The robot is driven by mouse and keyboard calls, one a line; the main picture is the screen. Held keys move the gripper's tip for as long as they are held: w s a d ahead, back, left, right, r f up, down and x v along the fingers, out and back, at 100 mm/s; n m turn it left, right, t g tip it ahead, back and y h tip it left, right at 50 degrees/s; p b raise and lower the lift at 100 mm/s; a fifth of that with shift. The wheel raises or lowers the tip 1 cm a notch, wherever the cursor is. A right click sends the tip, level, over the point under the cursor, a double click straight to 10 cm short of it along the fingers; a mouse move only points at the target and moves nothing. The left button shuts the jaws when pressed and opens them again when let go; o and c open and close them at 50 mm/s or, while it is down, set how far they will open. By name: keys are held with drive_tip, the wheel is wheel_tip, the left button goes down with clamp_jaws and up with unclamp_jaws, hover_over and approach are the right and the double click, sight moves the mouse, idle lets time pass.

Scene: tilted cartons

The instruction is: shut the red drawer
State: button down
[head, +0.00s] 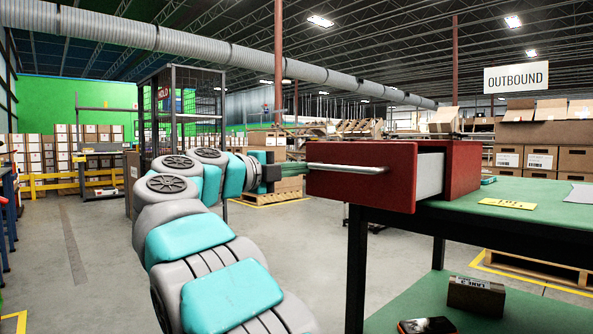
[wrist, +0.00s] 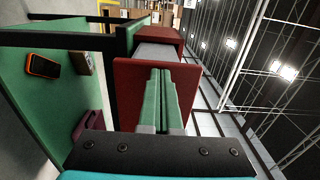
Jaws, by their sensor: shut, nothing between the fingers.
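The red drawer (head: 362,188) sits at the near left corner of the green-topped table, in a red housing (head: 463,167). It stands partly open: a pale grey drawer side (head: 429,174) shows between front and housing. A silver bar handle (head: 345,168) runs along its front. My gripper (head: 300,170) is shut and empty, level with the drawer and pointing at its front. In the wrist view the green fingers (wrist: 166,74) lie together before the red front (wrist: 133,78), with the grey drawer side (wrist: 155,53) beyond. I cannot tell whether the fingertips touch the front or handle.
The green tabletop (head: 540,214) holds a yellow card (head: 507,204) and a white sheet (head: 579,194). On the lower shelf (head: 480,318) are a small carton (head: 475,295) and a dark flat item (head: 427,326). A black table leg (head: 356,270) stands below the drawer. Floor at left is open.

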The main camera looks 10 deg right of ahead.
drive_tip(key=p+x, duration=0.6)
drive_tip(key=x, duration=1)
drive_tip(key=shift+w+d+p, duration=0.25)
drive_tip(key=shift+d+p, duration=0.05)
drive_tip(key=shift+d, duration=0.05)
